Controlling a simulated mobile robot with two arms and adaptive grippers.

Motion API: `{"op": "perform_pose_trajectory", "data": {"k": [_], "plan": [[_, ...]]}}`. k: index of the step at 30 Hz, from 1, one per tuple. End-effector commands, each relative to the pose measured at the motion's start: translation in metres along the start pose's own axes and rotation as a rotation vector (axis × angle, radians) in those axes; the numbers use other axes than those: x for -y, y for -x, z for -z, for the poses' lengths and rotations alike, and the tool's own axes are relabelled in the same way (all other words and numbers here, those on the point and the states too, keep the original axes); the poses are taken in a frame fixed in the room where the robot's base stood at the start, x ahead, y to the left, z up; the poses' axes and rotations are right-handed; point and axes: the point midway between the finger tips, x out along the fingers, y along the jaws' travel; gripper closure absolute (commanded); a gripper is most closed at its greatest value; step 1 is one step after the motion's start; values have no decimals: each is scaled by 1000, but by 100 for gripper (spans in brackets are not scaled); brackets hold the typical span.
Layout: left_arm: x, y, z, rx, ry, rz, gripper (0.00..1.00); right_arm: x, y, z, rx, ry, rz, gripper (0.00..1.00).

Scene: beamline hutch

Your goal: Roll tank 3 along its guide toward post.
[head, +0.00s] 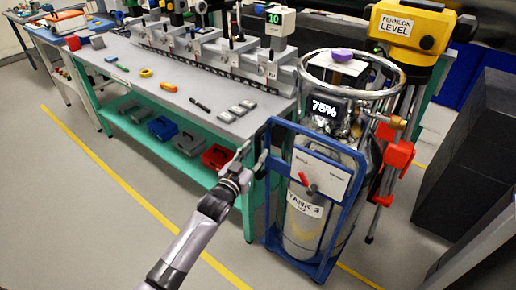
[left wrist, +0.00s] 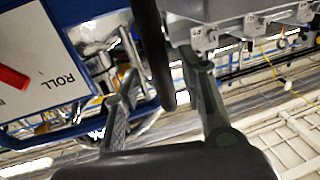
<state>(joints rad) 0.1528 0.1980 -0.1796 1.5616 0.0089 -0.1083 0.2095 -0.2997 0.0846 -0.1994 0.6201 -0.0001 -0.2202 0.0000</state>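Tank 3 (head: 302,222) is a silver cylinder with a "TANK 3" label, upright in a blue wheeled frame (head: 343,150). A white panel (head: 322,172) with a red lever (head: 305,181) is on its front. A display on top reads 75%. My left gripper (head: 254,156) is open at the frame's left side, near the upper bar. In the left wrist view my gripper's fingers (left wrist: 162,100) are apart, with a dark bar (left wrist: 152,45) between them; contact cannot be told. The white panel (left wrist: 35,60) reads "ROLL" there. My right gripper is not in view.
A workbench (head: 180,100) with a green frame stands left of the tank. A yellow level (head: 410,30) on a tripod with red clamps (head: 398,155) stands right of it. Black boxes (head: 460,150) are farther right. A yellow floor line (head: 150,205) crosses open floor.

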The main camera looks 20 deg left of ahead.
Motion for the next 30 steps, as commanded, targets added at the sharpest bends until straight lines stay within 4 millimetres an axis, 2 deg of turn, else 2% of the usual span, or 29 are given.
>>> {"op": "perform_pose_trajectory", "data": {"k": [3, 6, 17, 30], "plan": [[1, -17, 0, 0, 0, 1, 62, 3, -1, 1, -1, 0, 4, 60], [0, -25, 0, 0, 0, 1, 62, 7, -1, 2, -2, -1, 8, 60], [0, -29, 0, 1, 1, 0, 62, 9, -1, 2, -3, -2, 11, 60], [0, -29, 0, 1, 1, 0, 91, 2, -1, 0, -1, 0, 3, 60]]}}
